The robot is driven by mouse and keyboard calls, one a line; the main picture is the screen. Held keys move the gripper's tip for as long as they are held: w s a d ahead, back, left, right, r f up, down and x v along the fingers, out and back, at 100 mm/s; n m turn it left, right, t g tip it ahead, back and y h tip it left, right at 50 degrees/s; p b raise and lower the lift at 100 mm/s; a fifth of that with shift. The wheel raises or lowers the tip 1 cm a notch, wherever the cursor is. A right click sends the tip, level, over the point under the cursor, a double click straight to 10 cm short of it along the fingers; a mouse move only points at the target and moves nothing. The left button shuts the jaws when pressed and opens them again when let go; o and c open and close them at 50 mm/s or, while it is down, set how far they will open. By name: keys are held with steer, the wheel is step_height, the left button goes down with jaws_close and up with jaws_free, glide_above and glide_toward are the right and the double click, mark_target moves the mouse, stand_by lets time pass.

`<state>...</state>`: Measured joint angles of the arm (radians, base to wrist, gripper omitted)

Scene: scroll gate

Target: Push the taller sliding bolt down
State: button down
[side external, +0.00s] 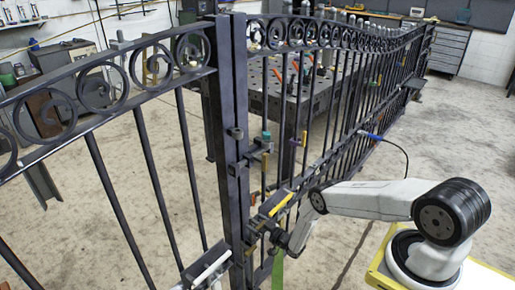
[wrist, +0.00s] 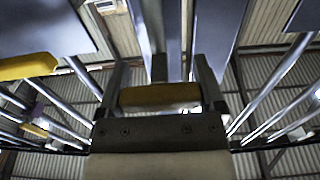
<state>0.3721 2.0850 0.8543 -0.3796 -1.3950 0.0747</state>
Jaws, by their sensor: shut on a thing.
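A dark iron gate (side external: 232,110) with scroll rings along its top stands across the side external view. Bolt hardware sits around its middle posts, including an upright rod with a teal tip (side external: 266,135) and a slanted yellow grip (side external: 281,203). My gripper (side external: 277,238) is low at the gate, just below that grip. In the wrist view my gripper (wrist: 160,92) is shut on a yellow handle (wrist: 160,97), with a finger at each side. A second yellow piece (wrist: 28,66) is at the left, apart from the fingers. I cannot tell which bolt the held handle belongs to.
Gate bars and posts stand close around my gripper. A metal work table (side external: 300,95) stands behind the gate. A blue-handled tool with a cable (side external: 370,135) is at the gate farther right. Open concrete floor (side external: 440,130) lies to the right.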

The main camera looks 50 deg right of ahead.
steer(key=shift+s+f, duration=0.1)
steer(key=shift+f, duration=0.1)
jaws_free()
steer(key=s, duration=0.7)
steer(key=shift+s, duration=0.4)
steer(key=shift+w+r, duration=0.1)
